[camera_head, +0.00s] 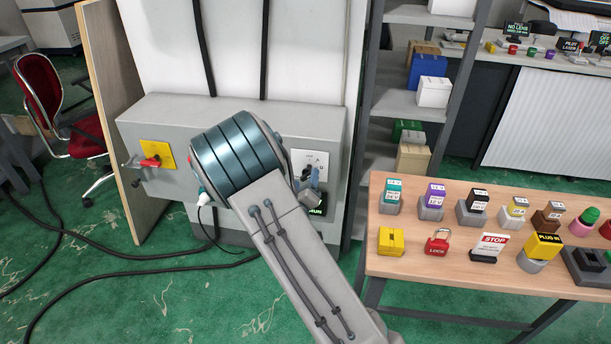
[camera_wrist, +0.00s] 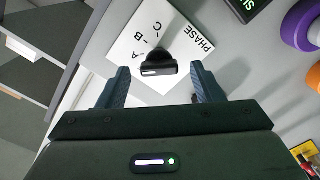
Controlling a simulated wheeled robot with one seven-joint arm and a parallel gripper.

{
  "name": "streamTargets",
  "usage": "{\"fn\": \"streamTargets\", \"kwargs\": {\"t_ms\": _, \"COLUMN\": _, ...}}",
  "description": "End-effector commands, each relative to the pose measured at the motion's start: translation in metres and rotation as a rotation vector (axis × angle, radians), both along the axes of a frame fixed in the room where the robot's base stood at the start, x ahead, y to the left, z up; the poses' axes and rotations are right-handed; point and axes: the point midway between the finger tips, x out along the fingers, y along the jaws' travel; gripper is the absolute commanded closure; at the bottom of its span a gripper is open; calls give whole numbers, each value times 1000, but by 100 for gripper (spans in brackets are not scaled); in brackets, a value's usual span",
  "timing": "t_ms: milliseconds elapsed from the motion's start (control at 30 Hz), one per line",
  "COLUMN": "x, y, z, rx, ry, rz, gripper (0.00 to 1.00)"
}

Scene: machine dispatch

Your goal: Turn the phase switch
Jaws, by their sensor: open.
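The phase switch is a black knob (camera_wrist: 157,58) on a white plate (camera_wrist: 128,42) lettered PHASE, A, B and C in the wrist view. The knob's white-marked end points toward my palm. My gripper (camera_wrist: 160,74) is open, with one finger on each side of the knob and a visible gap to both. Whether the fingertips reach past the knob's face is hard to tell. In the head view the white plate (camera_head: 322,158) is on the right part of the grey machine panel (camera_head: 320,122). My gripper (camera_head: 307,186) is in front of it, and my arm hides part of the panel.
A yellow plate with a red rotary switch (camera_head: 151,161) is at the panel's left. A dark display with green letters (camera_head: 318,208) sits below the phase plate. A wooden table (camera_head: 440,273) with locks and signs stands at right. Black cables (camera_head: 130,267) lie on the green floor.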

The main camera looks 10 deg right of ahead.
Motion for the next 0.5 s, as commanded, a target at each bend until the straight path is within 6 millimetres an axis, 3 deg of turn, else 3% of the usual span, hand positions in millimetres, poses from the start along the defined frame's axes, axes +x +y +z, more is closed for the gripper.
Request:
{"fn": "streamTargets", "kwargs": {"t_ms": 200, "x": 23, "y": -10, "z": 0, "rx": -1, "ry": 0, "rz": -1, "gripper": 40}}
{"fn": "streamTargets", "kwargs": {"t_ms": 500, "x": 28, "y": -12, "z": 0, "rx": -1, "ry": 0, "rz": 0, "gripper": 40}}
